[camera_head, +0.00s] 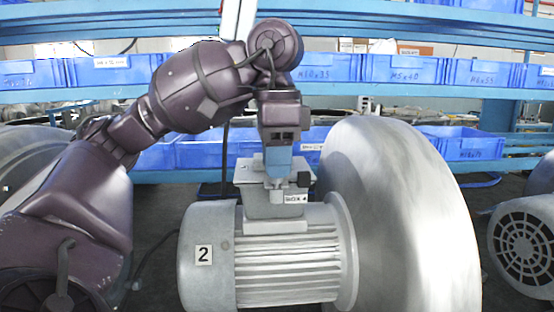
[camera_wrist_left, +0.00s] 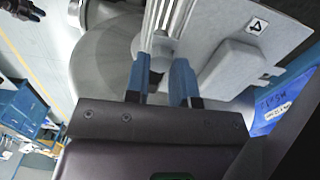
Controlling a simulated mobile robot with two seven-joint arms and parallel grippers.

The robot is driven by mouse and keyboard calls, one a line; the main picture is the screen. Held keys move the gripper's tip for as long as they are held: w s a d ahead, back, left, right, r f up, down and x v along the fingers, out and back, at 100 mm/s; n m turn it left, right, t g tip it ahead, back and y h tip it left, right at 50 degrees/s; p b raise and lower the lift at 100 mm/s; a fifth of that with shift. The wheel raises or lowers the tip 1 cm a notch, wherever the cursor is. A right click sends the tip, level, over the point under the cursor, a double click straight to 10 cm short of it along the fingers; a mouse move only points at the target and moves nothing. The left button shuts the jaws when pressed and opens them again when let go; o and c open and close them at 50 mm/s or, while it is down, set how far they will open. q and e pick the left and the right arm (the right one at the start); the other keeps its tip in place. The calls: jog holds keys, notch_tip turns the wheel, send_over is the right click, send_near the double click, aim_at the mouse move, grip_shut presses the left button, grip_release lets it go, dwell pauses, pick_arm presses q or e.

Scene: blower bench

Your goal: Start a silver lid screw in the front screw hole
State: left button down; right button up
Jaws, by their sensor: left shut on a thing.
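My left gripper (camera_head: 277,182) points straight down over the terminal box (camera_head: 262,212) on top of the grey motor. Its blue fingers are shut on a small silver-grey piece, which I take to be the lid screw (camera_wrist_left: 158,72); the fingers cover much of it. In the wrist view the fingertips (camera_wrist_left: 160,70) stand on either side of it. The piece is low over the box, but I cannot tell whether it touches. The front screw hole is not visible. My right gripper is not clearly seen.
The ribbed motor (camera_head: 285,265) with a "2" label sits in front of a big grey blower housing (camera_head: 400,210). Blue shelves with labelled bins (camera_head: 400,70) stand behind. Another motor (camera_head: 522,245) is at the right.

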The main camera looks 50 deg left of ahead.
pick_arm(q)
jog(key=c, duration=1.2)
grip_release()
jog(key=shift+f, duration=0.1)
jog(key=shift+c, duration=0.2)
